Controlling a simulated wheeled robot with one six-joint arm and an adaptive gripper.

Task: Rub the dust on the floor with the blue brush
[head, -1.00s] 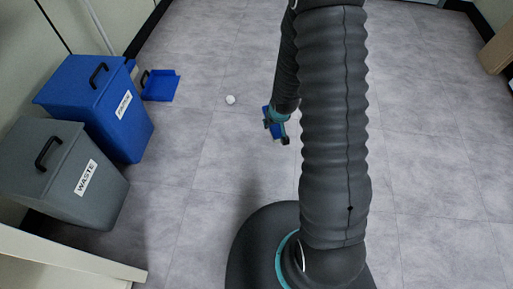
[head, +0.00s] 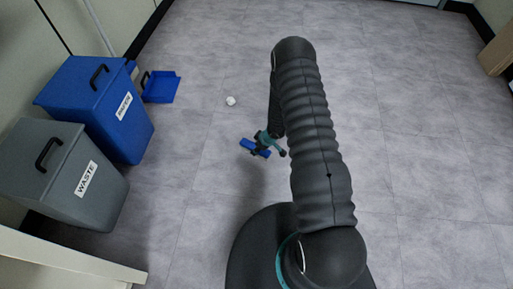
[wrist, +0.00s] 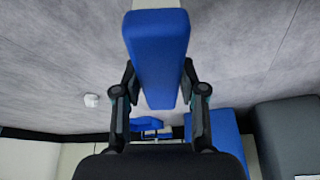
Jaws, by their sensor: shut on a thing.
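My gripper (head: 268,142) is shut on the blue brush (head: 255,148), left of my arm in the head view. In the wrist view the blue brush (wrist: 158,58) sits between the two fingers of my gripper (wrist: 158,88), its long body extending toward the top edge. A small white clump (head: 231,100), which looks like the dust, lies on the grey floor up and left of the brush. It also shows in the wrist view (wrist: 91,100), apart from the brush. I cannot tell whether the brush touches the floor.
A blue dustpan (head: 160,88) lies on the floor by the left wall. A blue bin (head: 98,105) labelled paper and a grey bin (head: 62,172) labelled waste stand at the left. A pale surface edge (head: 70,258) is at lower left. The floor around the clump is clear.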

